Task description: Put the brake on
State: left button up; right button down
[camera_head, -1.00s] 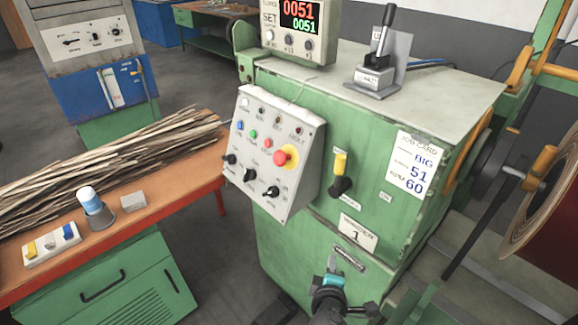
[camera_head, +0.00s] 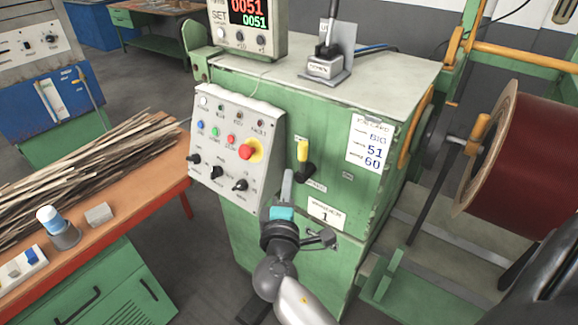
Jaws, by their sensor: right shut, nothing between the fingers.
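A lever with a yellow grip (camera_head: 303,151) and a black base stands upright on the front of the green machine cabinet (camera_head: 250,225). A second lever with a dark handle stands on a grey block (camera_head: 325,67) on the cabinet top. The small labels by both are too blurred to read, so I cannot tell by label which one is the brake. My right gripper (camera_head: 288,176), with a teal part below its grey fingers, is shut and empty. It is in front of the cabinet, just left of and below the yellow grip; I cannot tell whether it touches. My left gripper is not in view.
A sloped control panel (camera_head: 235,148) with a red button and black knobs is close left of my right gripper. A red-brown drum (camera_head: 530,165) is at the right. An orange-topped bench (camera_head: 125,215) with wooden strips is at the left.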

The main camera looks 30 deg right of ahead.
aim_at(306, 158)
jog(key=x, duration=0.9)
jog(key=shift+w+p, duration=0.15)
jog(key=shift+p, duration=0.25)
jog(key=shift+d, duration=0.15)
